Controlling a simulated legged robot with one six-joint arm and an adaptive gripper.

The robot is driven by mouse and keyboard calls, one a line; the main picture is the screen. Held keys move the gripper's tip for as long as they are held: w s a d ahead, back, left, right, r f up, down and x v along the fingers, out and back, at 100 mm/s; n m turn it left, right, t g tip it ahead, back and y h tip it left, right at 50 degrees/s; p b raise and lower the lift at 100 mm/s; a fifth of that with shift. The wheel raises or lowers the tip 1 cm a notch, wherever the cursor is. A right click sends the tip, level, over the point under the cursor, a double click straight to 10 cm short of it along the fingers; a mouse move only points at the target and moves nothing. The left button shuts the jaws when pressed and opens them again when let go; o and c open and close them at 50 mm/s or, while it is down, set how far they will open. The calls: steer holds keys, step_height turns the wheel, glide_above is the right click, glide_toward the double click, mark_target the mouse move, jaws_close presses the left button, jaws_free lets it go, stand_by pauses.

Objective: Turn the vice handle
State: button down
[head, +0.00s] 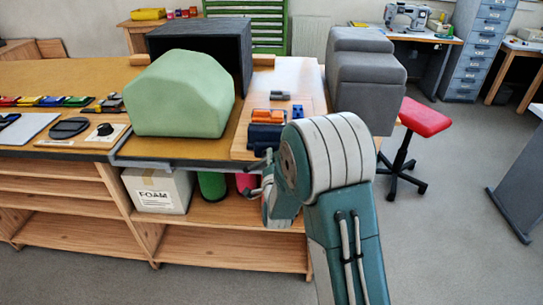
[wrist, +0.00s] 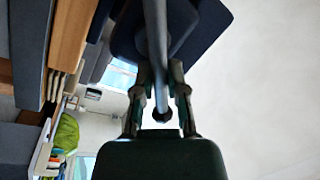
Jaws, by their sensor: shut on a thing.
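The vice (head: 263,137) is dark blue with orange parts on top and sits on a light wooden board at the bench's front edge. Its dark body also shows at the top of the wrist view (wrist: 205,25). The vice handle (wrist: 158,50) is a grey metal bar with a round knob at its near end, running upright through the wrist view. My gripper (head: 263,168) is just below and in front of the vice, partly hidden by my arm. In the wrist view its two fingers (wrist: 162,82) are shut on the bar, one on each side, with the knob between them.
A pale green foam block (head: 182,95) stands left of the vice, before a dark open box (head: 205,45). Grey foam blocks (head: 365,80) stand to the right. Shelves below hold a FOAM carton (head: 158,190). A red stool (head: 424,117) stands on the open floor at right.

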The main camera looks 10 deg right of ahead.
steer(key=shift+s+f, duration=0.15)
steer(key=shift+f, duration=0.05)
steer(key=c, duration=0.7)
jaws_free()
steer(key=shift+r, duration=0.1)
steer(key=v, duration=1.2)
steer(key=shift+a, duration=0.15)
